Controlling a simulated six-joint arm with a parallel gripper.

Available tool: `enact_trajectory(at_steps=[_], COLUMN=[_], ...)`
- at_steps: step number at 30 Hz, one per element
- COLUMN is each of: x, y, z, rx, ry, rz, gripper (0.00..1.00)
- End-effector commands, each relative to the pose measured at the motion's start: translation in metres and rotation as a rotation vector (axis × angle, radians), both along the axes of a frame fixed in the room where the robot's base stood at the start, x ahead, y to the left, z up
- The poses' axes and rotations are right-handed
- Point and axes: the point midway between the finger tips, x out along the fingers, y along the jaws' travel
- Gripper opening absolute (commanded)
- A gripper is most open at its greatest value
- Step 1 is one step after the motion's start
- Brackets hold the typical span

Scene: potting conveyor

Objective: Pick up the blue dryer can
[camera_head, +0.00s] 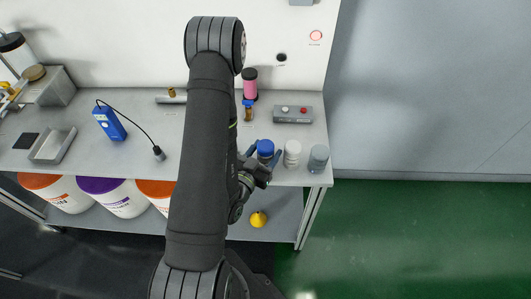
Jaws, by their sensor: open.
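The blue-topped can (265,147) stands upright near the front edge of the bench, at the left end of a short row of cans. My gripper (263,155) is open at this can. One dark finger shows on the can's left and one on its right. My wrist hides the can's lower front, and I cannot tell whether the fingers touch it.
A white can (292,153) and a grey can (318,158) stand close to the right. Behind are a grey button box (293,114) and a pink-and-black cylinder (250,84). A blue handheld meter (109,124) lies left. Buckets and a yellow funnel (258,219) sit below.

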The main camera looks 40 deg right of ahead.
Motion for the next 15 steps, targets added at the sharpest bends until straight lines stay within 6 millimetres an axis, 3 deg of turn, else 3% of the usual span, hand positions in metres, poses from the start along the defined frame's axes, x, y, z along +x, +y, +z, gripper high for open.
enact_trajectory(at_steps=[3,8,15], x=[-0.0001,-0.0001,-0.0001], y=[0.0002,0.0003,0.0003], z=[-0.0001,-0.0001,0.0001], rx=[0.000,0.000,0.000], ry=[0.000,0.000,0.000], rz=[0.000,0.000,0.000], gripper=[0.54,0.22,0.21])
